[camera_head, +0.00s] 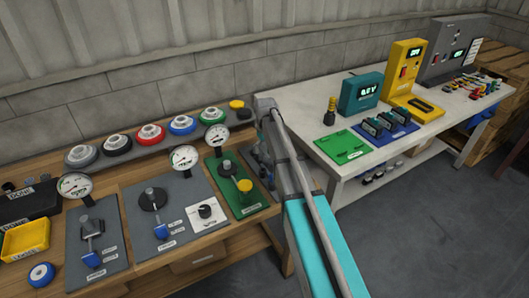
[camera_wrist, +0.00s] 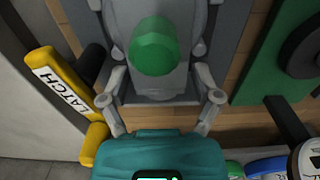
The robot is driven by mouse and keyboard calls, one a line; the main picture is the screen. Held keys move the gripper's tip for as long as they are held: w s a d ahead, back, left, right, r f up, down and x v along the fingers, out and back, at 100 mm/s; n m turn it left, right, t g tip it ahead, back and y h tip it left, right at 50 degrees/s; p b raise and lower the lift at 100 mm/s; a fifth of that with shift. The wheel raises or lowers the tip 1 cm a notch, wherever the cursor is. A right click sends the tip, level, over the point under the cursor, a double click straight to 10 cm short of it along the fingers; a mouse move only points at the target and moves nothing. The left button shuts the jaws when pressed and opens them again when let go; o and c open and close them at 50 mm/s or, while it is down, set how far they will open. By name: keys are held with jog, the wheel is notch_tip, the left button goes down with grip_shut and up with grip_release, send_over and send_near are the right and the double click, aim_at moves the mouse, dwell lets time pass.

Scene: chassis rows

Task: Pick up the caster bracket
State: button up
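I cannot tell whether this grey piece is the caster bracket, and no other part is clearly one. I see no contact between the fingers and the green part. In the head view my arm reaches to the right end of the wooden bench and hides most of this spot.
A yellow part marked LATCH (camera_wrist: 62,95) lies close left of my gripper. A green panel (camera_wrist: 265,55) is at the right and also shows in the head view (camera_head: 238,190). The white table (camera_head: 300,110) with instruments stands right of the bench. Floor (camera_head: 400,235) is open in front.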

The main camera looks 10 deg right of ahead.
jog(key=c, duration=0.9)
jog(key=shift+r, duration=0.1)
jog(key=shift+r+p, duration=1.2)
jog(key=shift+p, duration=0.15)
jog(key=s+r+p, duration=0.1)
jog(key=r+p, duration=0.1)
jog(key=s+r+p, duration=0.4)
jog(key=r+p, duration=0.1)
jog(key=shift+s, duration=0.1)
jog(key=s+r+p, duration=0.3)
jog(key=s, duration=0.5)
jog(key=shift+s+d+r, duration=0.15)
jog(key=shift+s+r, duration=0.05)
jog(key=shift+s, duration=0.2)
jog(key=shift+r+p, duration=0.1)
jog(key=shift+p, duration=0.2)
jog(key=shift+r+p, duration=2.15)
